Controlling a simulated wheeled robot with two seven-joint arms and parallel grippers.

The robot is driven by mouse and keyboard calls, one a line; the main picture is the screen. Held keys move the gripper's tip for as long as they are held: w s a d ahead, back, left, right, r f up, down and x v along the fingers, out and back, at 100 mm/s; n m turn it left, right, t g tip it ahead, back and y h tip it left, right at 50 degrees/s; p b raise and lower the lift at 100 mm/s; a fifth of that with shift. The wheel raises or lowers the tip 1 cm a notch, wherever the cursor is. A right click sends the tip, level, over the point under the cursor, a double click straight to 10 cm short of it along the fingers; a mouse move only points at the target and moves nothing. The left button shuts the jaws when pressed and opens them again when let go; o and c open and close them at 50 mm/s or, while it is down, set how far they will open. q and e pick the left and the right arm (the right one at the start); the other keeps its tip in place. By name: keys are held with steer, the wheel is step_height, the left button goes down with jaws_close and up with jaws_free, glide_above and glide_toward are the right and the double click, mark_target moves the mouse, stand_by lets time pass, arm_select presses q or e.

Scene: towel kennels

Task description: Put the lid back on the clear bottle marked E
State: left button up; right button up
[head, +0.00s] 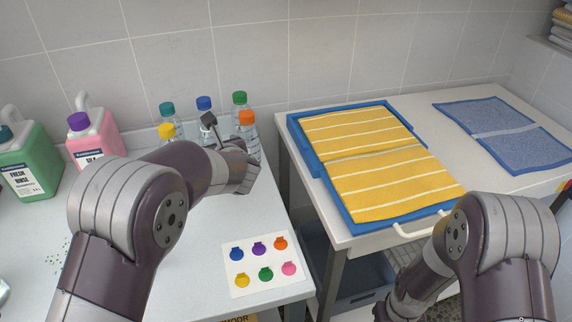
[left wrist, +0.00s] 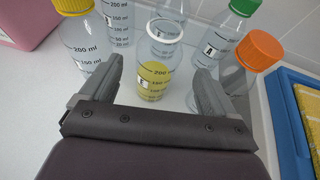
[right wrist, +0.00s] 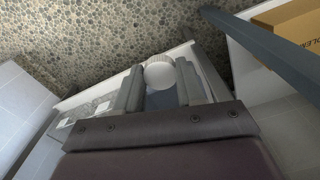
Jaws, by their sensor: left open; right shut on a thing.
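In the left wrist view the clear bottle (left wrist: 155,80) with yellow liquid has an open mouth and no lid. Its small label seems to read E. My left gripper (left wrist: 160,72) is open, with one finger on each side of this bottle. In the head view that gripper (head: 222,130) is among the bottles, and its arm and the other bottles hide bottle E. In the right wrist view my right gripper (right wrist: 158,82) is shut on a white ribbed round lid (right wrist: 160,74), held between its fingertips above the pebbled floor.
Capped bottles stand close around: yellow (head: 166,132), teal (head: 168,110), blue (head: 204,104), green (head: 240,98) and orange (head: 247,119). A card of coloured lid shapes (head: 263,287) lies at the counter's front. Large jugs (head: 28,160) stand left. A blue tray (head: 309,155) holds yellow towels on the right table.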

arm_select(q)
steer(key=x, duration=0.5)
steer(key=shift+a+f, duration=0.1)
steer(key=shift+a, duration=0.1)
stand_by(0.3)
steer(key=c, duration=1)
